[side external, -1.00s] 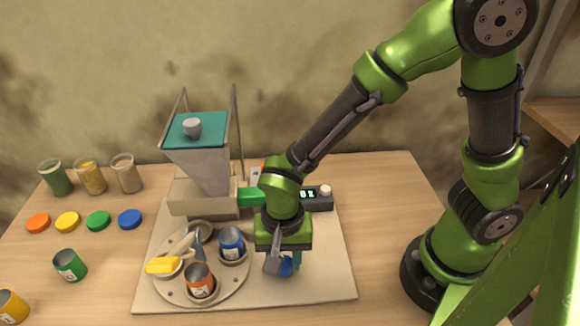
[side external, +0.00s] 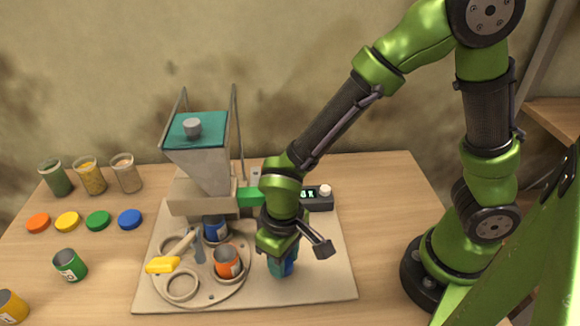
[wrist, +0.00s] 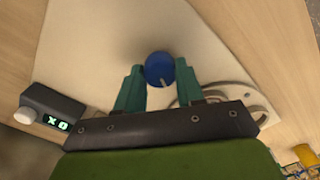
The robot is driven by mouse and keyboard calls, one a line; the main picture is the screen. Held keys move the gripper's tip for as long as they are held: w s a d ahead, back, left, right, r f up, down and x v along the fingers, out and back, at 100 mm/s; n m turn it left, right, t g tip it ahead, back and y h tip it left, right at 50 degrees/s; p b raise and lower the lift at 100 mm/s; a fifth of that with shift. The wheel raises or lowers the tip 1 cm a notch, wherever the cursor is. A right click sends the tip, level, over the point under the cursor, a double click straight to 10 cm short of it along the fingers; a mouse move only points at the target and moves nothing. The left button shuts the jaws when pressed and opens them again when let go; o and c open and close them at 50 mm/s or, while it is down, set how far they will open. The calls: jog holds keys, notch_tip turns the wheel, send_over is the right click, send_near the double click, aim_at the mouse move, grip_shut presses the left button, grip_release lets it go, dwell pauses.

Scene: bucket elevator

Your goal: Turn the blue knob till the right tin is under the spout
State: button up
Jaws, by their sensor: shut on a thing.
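My gripper (side external: 283,262) is low over the right part of the base board, its fingers shut on the blue knob (wrist: 159,68). In the side view the knob is mostly hidden by the fingers. A round turntable (side external: 212,296) left of the knob carries a blue tin (side external: 215,231) at its back and an orange tin (side external: 228,262) at its right. Empty ring seats show at its front and left. The blue tin is close below the front of the hopper housing (side external: 203,205); the spout itself is hidden, so I cannot tell whether they line up.
A box with a lit display (side external: 316,198) stands behind my gripper. Filled jars (side external: 90,176), coloured lids (side external: 98,221), a green tin (side external: 70,265) and a yellow tin (side external: 12,306) are at the left.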

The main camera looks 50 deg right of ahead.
jog(key=n, duration=0.4)
jog(key=shift+n, duration=0.4)
dwell(0.4)
jog(key=o, duration=1)
jog(key=shift+o, duration=0.2)
notch_tip(320, 180, up, 17)
